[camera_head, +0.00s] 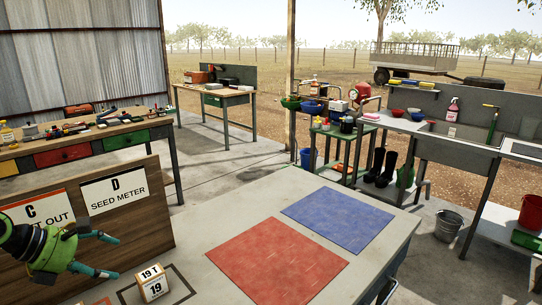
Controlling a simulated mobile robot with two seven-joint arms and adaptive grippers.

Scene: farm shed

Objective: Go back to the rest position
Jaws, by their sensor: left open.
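My left gripper (100,254) comes in at the lower left. Its blue-green fingers are spread apart with nothing between them. My right gripper does not show.
A small block marked 19 (152,284) sits on the grey table (222,212), right of the gripper. A red mat (274,262) and a blue mat (338,217) lie flat and bare beyond it. A workbench with drawers (62,155) stands behind the board.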

